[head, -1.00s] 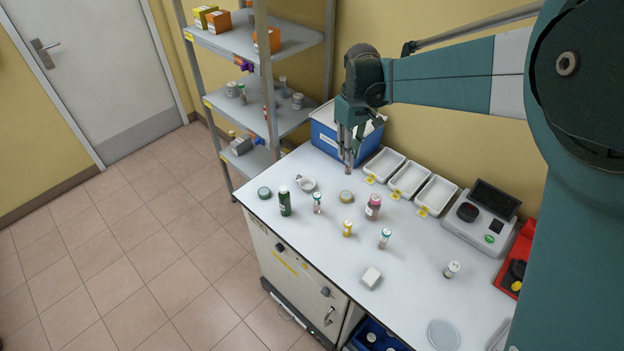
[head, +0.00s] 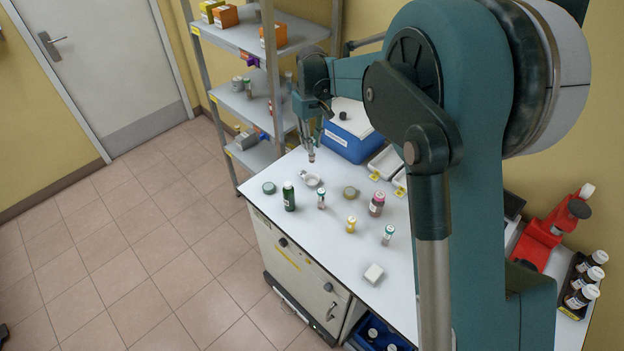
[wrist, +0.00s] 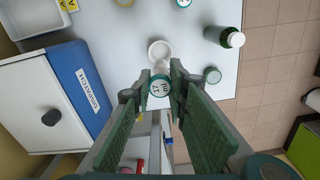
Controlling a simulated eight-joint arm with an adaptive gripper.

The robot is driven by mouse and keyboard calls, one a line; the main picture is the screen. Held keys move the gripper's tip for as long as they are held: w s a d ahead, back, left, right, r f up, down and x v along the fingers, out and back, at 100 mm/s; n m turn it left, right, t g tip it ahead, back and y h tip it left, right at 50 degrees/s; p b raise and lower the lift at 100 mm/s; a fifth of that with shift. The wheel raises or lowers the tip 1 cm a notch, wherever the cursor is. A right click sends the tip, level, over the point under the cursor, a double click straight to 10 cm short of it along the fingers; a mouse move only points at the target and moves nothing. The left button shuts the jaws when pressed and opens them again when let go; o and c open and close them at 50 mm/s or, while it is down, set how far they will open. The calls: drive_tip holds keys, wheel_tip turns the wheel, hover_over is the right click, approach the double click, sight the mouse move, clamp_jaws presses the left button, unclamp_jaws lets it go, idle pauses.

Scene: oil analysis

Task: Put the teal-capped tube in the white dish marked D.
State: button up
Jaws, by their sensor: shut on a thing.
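My gripper (wrist: 160,92) is shut on a teal-capped tube (wrist: 160,85), whose cap has a white marked top. The tube's lower part is mostly hidden in the wrist view. In the head view my gripper (head: 311,152) is above the far left of the bench, in front of the blue box. White trays (head: 388,160) with yellow tags stand right of that box; one tray (wrist: 18,22) shows in the wrist view's corner. I cannot read which is marked D. Two other teal-capped tubes, one near (head: 321,199) and one farther right (head: 388,235), stand on the bench.
A small white bowl (head: 312,180) lies below my gripper, near a dark lid (head: 269,188) and green bottle (head: 289,196). The blue box (head: 350,138) is close by. A yellow-topped tube (head: 351,224), pink-capped jar (head: 377,204) and white block (head: 373,273) stand rightward.

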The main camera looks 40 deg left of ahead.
sight(312, 159)
drive_tip(key=shift+f, duration=0.85)
drive_tip(key=shift+f, duration=3.1)
drive_tip(key=shift+f, duration=0.1)
drive_tip(key=shift+f+p, duration=0.35)
drive_tip(key=shift+f, duration=1.45)
drive_tip(key=shift+f, duration=0.15)
drive_tip(key=o, duration=0.8)
drive_tip(key=shift+c, duration=0.2)
drive_tip(key=shift+r, duration=0.2)
